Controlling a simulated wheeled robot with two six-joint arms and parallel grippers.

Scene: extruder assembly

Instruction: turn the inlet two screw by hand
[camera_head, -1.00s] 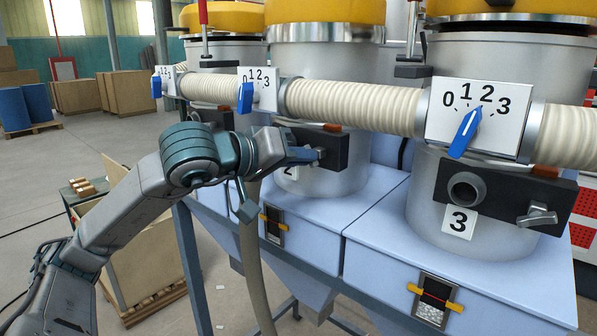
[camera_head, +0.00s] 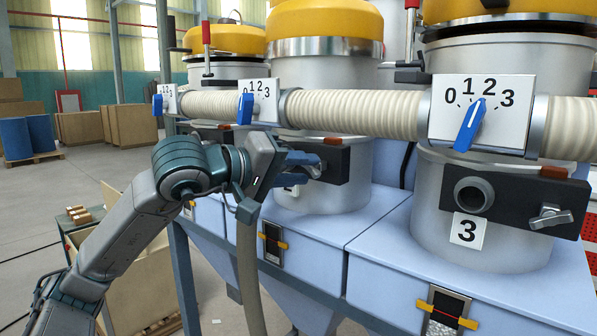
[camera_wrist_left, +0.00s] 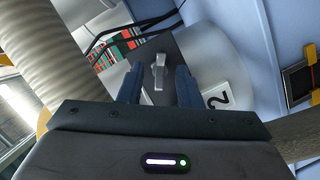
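The inlet two screw is a small grey wing screw (camera_head: 314,171) on the black block (camera_head: 334,166) of the middle hopper. In the left wrist view the screw (camera_wrist_left: 159,73) stands between my two blue fingers, with a gap on each side. My left gripper (camera_head: 303,170) is open at the block, one finger above the screw and one below it in the head view. The gripper also shows in the left wrist view (camera_wrist_left: 159,86). The number 2 label shows in the wrist view (camera_wrist_left: 216,98) but is mostly hidden by the gripper in the head view. My right gripper is not in view.
A ribbed hose (camera_head: 355,110) runs just above the block. Blue-handled dials (camera_head: 482,115) sit along it. The third hopper has its own black block (camera_head: 515,198) and wing screw (camera_head: 550,216) to the right. A hanging hose (camera_head: 250,275) passes below my wrist.

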